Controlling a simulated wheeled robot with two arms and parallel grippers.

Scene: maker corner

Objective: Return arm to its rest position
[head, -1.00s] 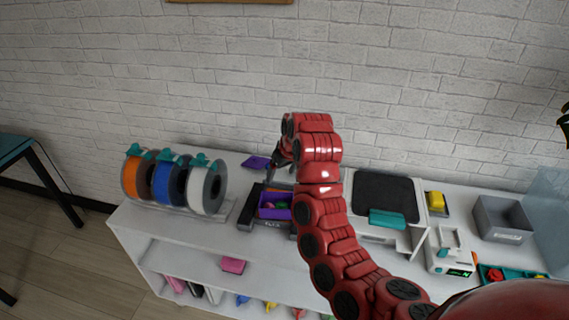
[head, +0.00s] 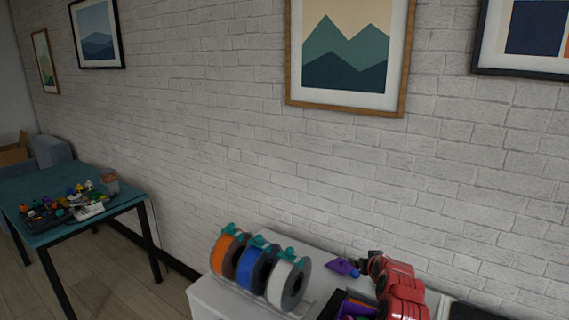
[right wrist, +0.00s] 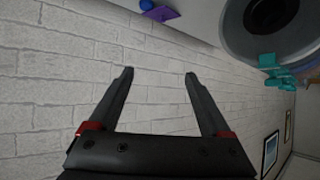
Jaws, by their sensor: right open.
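My right arm shows in red at the bottom right of the head view, over the white shelf unit (head: 215,300). My left gripper is in neither view.
An orange spool (head: 225,252), a blue spool (head: 254,268) and a white spool (head: 287,284) stand on the shelf top. A purple piece (head: 341,266) lies right of them. A teal table (head: 130,192) stands left.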

